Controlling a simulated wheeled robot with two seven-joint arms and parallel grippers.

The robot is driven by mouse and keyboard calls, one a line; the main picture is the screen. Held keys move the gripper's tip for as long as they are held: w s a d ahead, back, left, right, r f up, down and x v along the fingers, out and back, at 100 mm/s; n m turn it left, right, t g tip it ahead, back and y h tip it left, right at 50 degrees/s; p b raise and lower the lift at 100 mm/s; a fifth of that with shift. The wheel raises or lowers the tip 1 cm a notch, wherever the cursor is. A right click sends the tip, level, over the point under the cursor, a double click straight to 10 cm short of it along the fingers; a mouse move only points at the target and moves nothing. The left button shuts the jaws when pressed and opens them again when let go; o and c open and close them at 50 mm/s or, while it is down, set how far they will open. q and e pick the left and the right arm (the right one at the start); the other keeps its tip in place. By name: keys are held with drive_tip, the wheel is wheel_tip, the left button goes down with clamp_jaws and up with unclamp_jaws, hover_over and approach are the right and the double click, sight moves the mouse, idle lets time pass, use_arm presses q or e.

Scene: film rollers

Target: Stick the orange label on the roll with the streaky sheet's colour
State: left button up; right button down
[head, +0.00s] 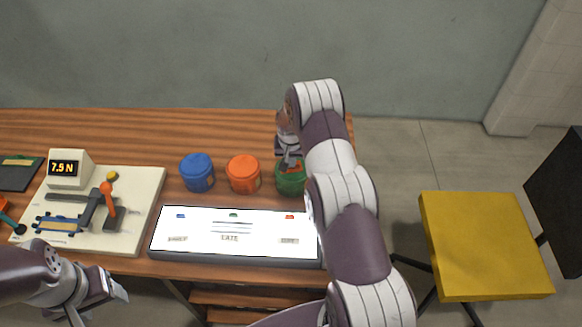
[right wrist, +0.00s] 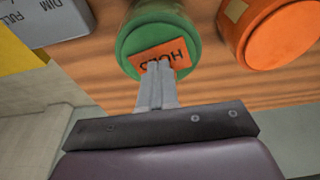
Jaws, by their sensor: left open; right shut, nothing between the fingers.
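The green roll (head: 291,181) stands at the right end of a row with the orange roll (head: 243,173) and the blue roll (head: 197,172). The orange label (right wrist: 160,54) lies on the green roll's end face (right wrist: 130,42), its lettering upside down in the right wrist view. My right gripper (right wrist: 158,70) is shut and empty, its fingertips at the label's lower edge; whether they touch is unclear. The lit panel (head: 235,256) shows blue, green and orange marks; dark streaks lie under the green mark (head: 233,214). My left gripper (head: 118,290) is open, low at the left, away from the rolls.
A cream board (head: 140,215) with an orange-handled lever and a 7.5 N display (head: 66,168) is at the left. A yellow chair (head: 485,245) stands right of the table. My right arm covers the table's right end.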

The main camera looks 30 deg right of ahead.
drive_tip(key=shift+f+b, duration=0.6)
drive_tip(key=shift+f, duration=0.05)
idle(0.9)
drive_tip(key=shift+s, duration=0.1)
wheel_tip(320, 180, up, 8)
drive_tip(key=p, duration=0.4)
drive_tip(key=shift+p, duration=0.35)
idle(0.5)
drive_tip(key=s+a+r+n, duration=0.2)
drive_tip(key=s+a+r, duration=0.2)
drive_tip(key=s, duration=0.5)
drive_tip(key=s+a+r+n+b, duration=0.1)
drive_tip(key=s+a+r+n, duration=0.1)
drive_tip(key=s+a+r, duration=0.3)
drive_tip(key=s+a+r+n+y+b, duration=0.1)
drive_tip(key=s+a+r, duration=0.4)
drive_tip(key=s, duration=0.8)
drive_tip(key=a+n, duration=0.1)
drive_tip(key=a, duration=0.1)
drive_tip(key=shift+s+a+r+n, duration=0.15)
drive_tip(key=shift+a+r+n, duration=0.05)
drive_tip(key=shift+a+n, duration=0.15)
